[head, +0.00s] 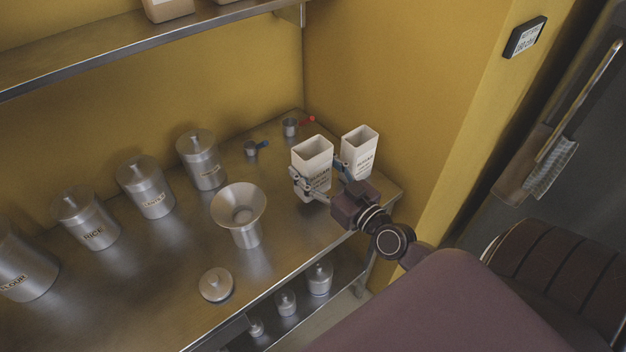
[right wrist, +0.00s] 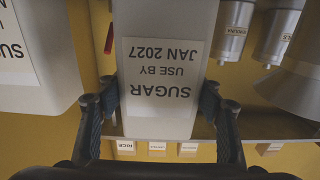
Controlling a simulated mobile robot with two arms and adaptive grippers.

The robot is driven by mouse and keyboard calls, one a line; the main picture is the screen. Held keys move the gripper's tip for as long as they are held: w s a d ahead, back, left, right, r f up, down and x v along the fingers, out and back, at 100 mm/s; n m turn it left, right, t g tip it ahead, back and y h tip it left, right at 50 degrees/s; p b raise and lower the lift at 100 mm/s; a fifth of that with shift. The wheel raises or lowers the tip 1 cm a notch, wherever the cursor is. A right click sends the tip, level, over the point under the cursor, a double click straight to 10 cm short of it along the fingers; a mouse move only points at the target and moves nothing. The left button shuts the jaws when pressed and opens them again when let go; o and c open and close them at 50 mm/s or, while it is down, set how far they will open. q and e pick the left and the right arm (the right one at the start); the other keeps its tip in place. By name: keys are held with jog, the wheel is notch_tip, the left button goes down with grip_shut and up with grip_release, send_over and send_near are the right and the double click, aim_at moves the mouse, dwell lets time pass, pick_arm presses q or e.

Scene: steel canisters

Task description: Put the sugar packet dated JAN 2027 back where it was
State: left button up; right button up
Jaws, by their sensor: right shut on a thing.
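The white sugar packet labelled "SUGAR USE BY JAN 2027" (right wrist: 160,75) fills the middle of the right wrist view, upside down in the picture. In the head view this packet (head: 313,152) is upright and open-topped near the counter's right end. My right gripper (head: 325,190) is shut on it, with one finger on each side; the fingers also show in the right wrist view (right wrist: 160,110). I cannot tell whether its base touches the counter. A second white sugar packet (head: 360,150) stands just right of it; its date is not readable. My left gripper is not in view.
A steel funnel (head: 240,212) stands left of the held packet, with a loose lid (head: 216,285) near the front edge. Labelled canisters (head: 147,187) line the back. Two small scoops (head: 290,127) (head: 251,148) lie behind. A yellow wall (head: 400,75) closes the right side.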

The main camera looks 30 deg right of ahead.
aim_at(320, 183)
notch_tip(320, 183, down, 4)
jog(key=shift+r+b, duration=0.2)
jog(key=shift+b, duration=0.4)
jog(key=shift+r, duration=0.1)
jog(key=o, duration=1.3)
jog(key=shift+f, duration=0.2)
